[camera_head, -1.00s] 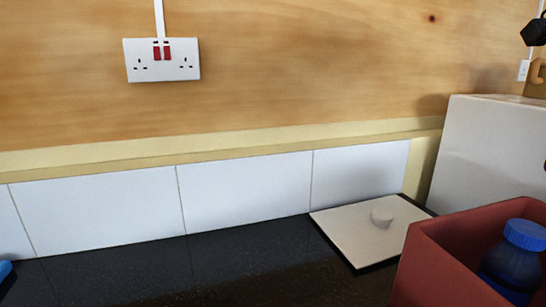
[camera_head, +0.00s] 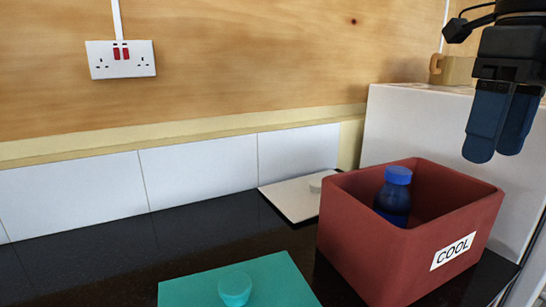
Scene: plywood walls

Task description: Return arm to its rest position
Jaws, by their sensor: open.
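My gripper (camera_head: 496,152) hangs at the upper right of the head view, fingers pointing down. Its two dark blue fingers show a small gap between them and hold nothing. It appears above and to the right of a red box (camera_head: 345,233) labelled "COOL". A dark blue bottle (camera_head: 392,205) with a bright blue cap stands inside the box, apart from the fingers. Most of my arm is out of view.
A teal lid (camera_head: 190,290) with a round knob lies on the black counter (camera_head: 110,270) at the front. A pale lid (camera_head: 285,200) lies behind the box. A white block (camera_head: 400,125) stands at the back right, with a tan mug (camera_head: 455,70) on top. The left counter is mostly clear.

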